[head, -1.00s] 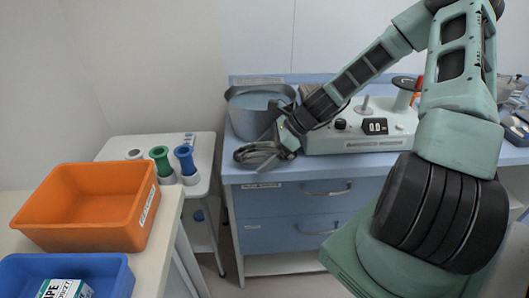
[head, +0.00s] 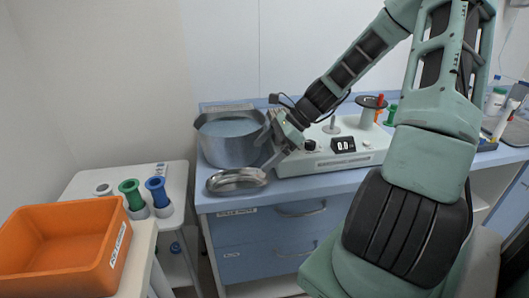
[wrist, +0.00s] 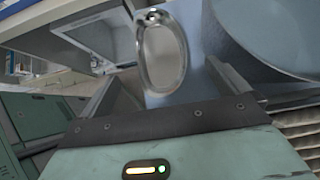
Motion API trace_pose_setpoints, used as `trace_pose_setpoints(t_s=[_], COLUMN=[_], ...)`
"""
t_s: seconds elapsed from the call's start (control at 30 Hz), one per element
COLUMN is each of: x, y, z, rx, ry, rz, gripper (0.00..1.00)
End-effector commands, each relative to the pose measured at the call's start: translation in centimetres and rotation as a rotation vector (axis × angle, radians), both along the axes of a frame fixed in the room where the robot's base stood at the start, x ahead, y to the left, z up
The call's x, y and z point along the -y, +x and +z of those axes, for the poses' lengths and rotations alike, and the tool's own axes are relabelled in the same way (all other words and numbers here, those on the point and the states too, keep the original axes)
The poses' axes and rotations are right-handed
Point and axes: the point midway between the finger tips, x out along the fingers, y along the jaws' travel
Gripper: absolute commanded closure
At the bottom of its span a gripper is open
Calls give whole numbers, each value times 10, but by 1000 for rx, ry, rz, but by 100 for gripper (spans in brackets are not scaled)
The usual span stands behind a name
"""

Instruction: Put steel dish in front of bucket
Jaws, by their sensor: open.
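The steel dish (head: 236,180) is a shallow shiny oval at the front left of the blue counter, directly in front of the bucket. The grey metal bucket (head: 226,146) stands upright behind it. My gripper (head: 272,160) is open just right of the dish, beside the bucket's front right side. In the wrist view the dish (wrist: 161,52) lies beyond the two separated fingers, apart from them. The bucket (wrist: 270,35) fills the upper right there. Part of the bucket's right side is hidden behind my gripper.
A white device with a display (head: 344,145) stands close right of my gripper. An orange bin (head: 62,250) and a white trolley with green and blue holders (head: 92,180) are at left. The counter's front edge is close to the dish.

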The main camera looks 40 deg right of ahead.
Motion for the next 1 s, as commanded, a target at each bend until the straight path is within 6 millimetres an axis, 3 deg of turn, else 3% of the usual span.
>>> trace_pose_setpoints(t_s=[0.17,0.27,0.57,0.8,1.0], x=[-1,-18,-130,-206,-254], y=[-2,-1,-21,-60,-102], z=[3,3,4,13,26], rx=[1,7,102,251,415], ry=[-7,-41,-291,-471,-589], rz=[16,95,724,1282,1736], gripper=[0,0,0,0,0])
